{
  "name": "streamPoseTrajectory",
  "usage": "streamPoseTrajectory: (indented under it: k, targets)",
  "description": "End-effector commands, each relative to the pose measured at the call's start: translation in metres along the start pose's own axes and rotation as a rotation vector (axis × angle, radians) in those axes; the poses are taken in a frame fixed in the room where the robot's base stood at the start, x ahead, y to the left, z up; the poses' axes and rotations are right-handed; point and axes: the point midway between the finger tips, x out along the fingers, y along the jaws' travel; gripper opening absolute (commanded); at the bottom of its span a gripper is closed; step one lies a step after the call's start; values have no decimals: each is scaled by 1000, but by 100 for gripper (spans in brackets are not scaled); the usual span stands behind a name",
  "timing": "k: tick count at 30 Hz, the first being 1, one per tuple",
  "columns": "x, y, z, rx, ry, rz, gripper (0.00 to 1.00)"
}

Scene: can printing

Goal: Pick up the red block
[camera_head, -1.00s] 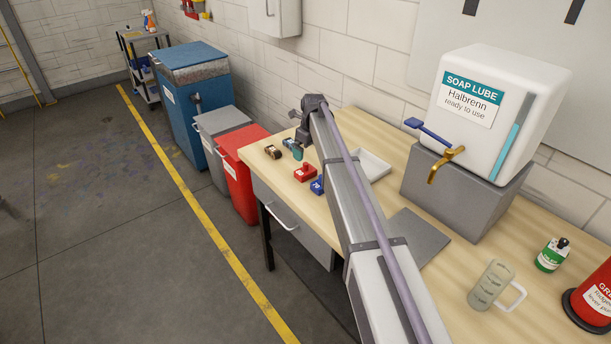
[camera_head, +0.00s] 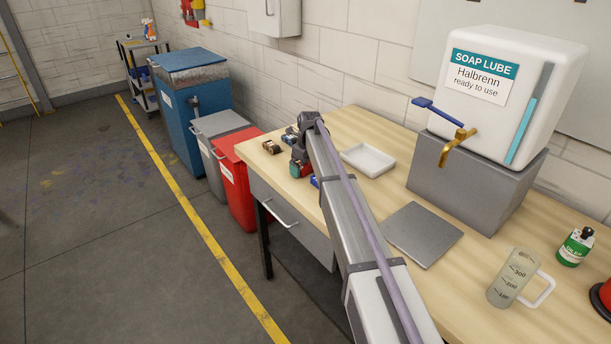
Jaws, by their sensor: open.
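The red block (camera_head: 307,171) is on the wooden bench near its front edge. It is mostly hidden behind my gripper, and only a small patch of red shows. My gripper (camera_head: 296,172) is low over the bench, right at the red block. It is open. Its fingertips are small and partly covered, so I cannot tell whether they touch the block or stand around it.
A blue block (camera_head: 315,181) sits just to the right, mostly hidden by my arm. A small brown-and-black item (camera_head: 271,147) lies to the left. A white tray (camera_head: 368,160) and a grey plate (camera_head: 422,234) lie to the right.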

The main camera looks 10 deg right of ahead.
Motion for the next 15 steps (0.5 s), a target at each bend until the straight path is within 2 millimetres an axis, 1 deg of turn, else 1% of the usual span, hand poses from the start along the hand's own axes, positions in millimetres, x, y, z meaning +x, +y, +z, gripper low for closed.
streamPoseTrajectory:
  k: [3, 4, 15]
  targets:
    - [-3, 0, 0, 0, 0, 0, 100]
    - [-3, 0, 0, 0, 0, 0, 98]
    - [-3, 0, 0, 0, 0, 0, 63]
